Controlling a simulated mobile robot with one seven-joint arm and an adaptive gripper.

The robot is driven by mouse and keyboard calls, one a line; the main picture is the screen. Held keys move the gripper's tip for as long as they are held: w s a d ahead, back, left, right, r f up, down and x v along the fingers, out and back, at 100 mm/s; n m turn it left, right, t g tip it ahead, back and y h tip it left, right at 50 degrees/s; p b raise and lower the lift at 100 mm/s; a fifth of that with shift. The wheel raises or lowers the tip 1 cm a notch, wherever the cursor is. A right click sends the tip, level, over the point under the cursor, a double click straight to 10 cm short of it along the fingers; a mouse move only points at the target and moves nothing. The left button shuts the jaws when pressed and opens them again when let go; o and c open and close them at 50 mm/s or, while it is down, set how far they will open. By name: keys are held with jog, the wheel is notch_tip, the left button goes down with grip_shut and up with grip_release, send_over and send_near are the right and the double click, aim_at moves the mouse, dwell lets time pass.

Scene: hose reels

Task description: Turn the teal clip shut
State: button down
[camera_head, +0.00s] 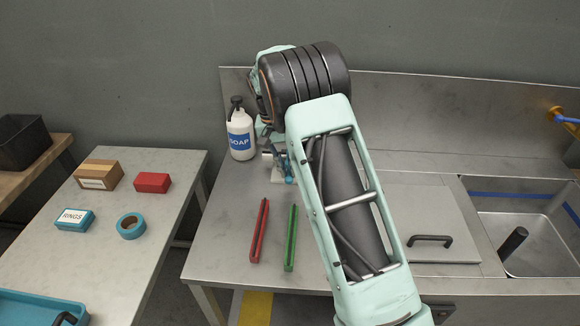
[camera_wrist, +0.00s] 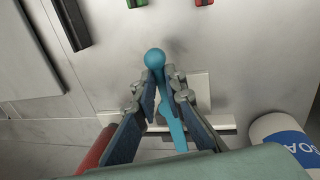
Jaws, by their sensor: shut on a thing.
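The teal clip (camera_wrist: 171,128) shows in the wrist view as a teal lever with a round ball at its end. It stands by a pale base plate (camera_wrist: 200,84). My gripper (camera_wrist: 158,82) is shut on the lever, with one finger on each side just below the ball. In the head view a small part of the teal clip (camera_head: 289,170) shows beside my forearm, near the back of the metal counter. My wrist and forearm hide most of my gripper there. I cannot tell how far the clip is turned.
A white soap bottle (camera_head: 240,132) stands left of the clip. Red (camera_head: 259,232) and green (camera_head: 290,238) strips lie in front on the counter (camera_head: 222,232). A sink (camera_head: 532,245) is at the right. A side table (camera_head: 108,245) at left holds boxes and a tape roll (camera_head: 131,226).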

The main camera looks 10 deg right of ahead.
jog(key=shift+s+a+f+m+g, duration=0.15)
jog(key=shift+s+f+m+g, duration=0.1)
jog(key=shift+s+m+g, duration=0.1)
dwell(0.3)
jog(key=c, duration=2)
grip_release()
jog(key=shift+r, duration=0.1)
jog(key=shift+w, duration=0.1)
jog(key=shift+w+a+r, duration=0.1)
jog(key=shift+r, duration=0.1)
jog(key=v, duration=1.1)
jog(key=shift+s+r, duration=0.25)
jog(key=shift+r, duration=0.1)
